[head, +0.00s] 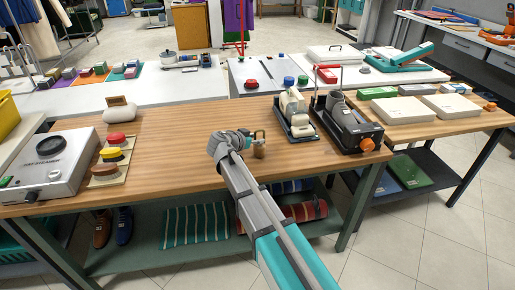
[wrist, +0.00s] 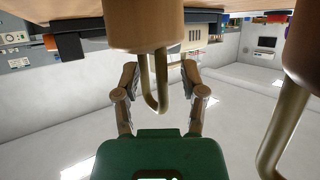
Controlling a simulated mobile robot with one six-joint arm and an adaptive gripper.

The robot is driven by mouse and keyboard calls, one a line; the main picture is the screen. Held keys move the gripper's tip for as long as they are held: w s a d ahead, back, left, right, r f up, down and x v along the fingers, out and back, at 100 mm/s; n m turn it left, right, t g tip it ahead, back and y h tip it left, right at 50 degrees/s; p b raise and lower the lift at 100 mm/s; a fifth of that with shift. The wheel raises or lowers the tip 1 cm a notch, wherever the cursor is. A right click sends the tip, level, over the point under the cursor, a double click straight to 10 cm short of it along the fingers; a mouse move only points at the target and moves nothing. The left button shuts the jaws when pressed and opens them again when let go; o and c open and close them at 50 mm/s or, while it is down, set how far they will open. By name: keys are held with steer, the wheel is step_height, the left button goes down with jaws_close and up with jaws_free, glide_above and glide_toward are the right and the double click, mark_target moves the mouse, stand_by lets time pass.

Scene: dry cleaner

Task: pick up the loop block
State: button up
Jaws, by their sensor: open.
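In the head view a small brown block (head: 260,152) stands at the front edge of the wooden worktable, right beside my gripper (head: 250,138). In the wrist view a rounded tan block (wrist: 143,24) with a bent brass-coloured loop (wrist: 150,88) fills the top centre. My gripper (wrist: 161,98) is open, with one finger on each side of the loop in this picture. I cannot tell whether either finger touches it.
The wooden worktable (head: 185,125) has bare room left of my gripper. A tray with a cream device (head: 293,108) and a dark machine (head: 345,125) stand to the right.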

jaws_close()
steer(key=shift+r, duration=0.2)
stand_by(0.5)
step_height(320, 180, up, 2)
steer(key=p, duration=0.2)
steer(key=shift+p, duration=0.3)
steer(key=s+d+r+p, duration=0.3)
steer(key=s+r+p, duration=0.7)
steer(key=s, duration=0.3)
steer(key=shift+s+r, duration=0.3)
steer(key=shift+s, duration=0.05)
